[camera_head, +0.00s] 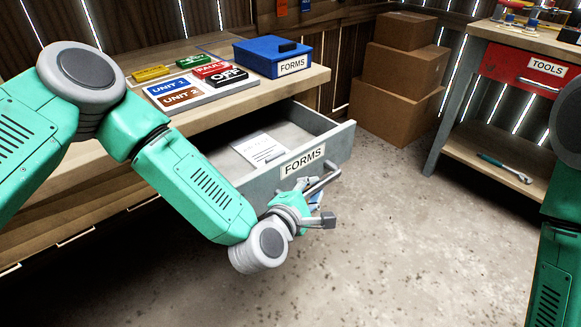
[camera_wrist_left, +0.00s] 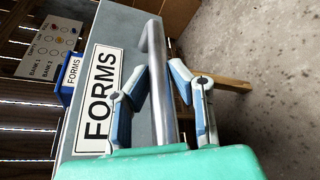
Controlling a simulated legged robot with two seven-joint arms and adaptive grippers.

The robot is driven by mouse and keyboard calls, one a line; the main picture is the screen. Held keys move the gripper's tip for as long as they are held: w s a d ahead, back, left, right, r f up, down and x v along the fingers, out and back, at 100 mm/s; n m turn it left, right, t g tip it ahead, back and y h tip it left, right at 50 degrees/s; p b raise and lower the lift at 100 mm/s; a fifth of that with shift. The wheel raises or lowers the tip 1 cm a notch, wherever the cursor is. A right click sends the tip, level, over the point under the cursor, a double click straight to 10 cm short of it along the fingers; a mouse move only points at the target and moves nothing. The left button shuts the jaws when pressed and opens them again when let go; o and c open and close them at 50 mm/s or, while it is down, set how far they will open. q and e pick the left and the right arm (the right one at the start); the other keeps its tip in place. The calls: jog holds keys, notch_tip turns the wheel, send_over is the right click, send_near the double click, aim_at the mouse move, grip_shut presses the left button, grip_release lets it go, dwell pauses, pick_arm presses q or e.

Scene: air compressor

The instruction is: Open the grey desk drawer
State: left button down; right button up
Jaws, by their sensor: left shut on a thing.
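The grey desk drawer (camera_head: 262,170) is pulled out from the wooden desk and stands open, with a paper sheet (camera_head: 259,150) inside. Its front carries a FORMS label (camera_head: 303,161) and a metal bar handle (camera_head: 322,180). My left gripper (camera_head: 312,198) is at the handle in front of the drawer. In the left wrist view its blue-and-grey fingers (camera_wrist_left: 163,100) are on both sides of the bar handle (camera_wrist_left: 165,75), shut on it. The FORMS label (camera_wrist_left: 99,98) shows beside them. My right gripper is out of view; only part of my right arm shows at the right edge.
A blue FORMS box (camera_head: 271,57) and several coloured signs (camera_head: 184,83) sit on the desk top (camera_head: 240,103). Cardboard boxes (camera_head: 395,78) are stacked behind. A bench with a red TOOLS drawer (camera_head: 520,68) stands at right. The floor (camera_head: 400,240) before the drawer is clear.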

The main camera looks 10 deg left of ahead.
pick_arm(q)
jog(key=s+d+p, duration=0.1)
jog(key=s+d, duration=0.8)
jog(key=d, duration=0.2)
jog(key=shift+s+d+f+p, duration=0.15)
jog(key=shift+f+p, duration=0.15)
jog(key=shift+f, duration=0.05)
jog(key=c, duration=1.5)
grip_release()
jog(key=shift+r, duration=0.15)
jog(key=v, duration=1.1)
jog(key=shift+s+a+r, duration=0.1)
jog(key=shift+s+a, duration=0.15)
jog(key=shift+s, duration=0.05)
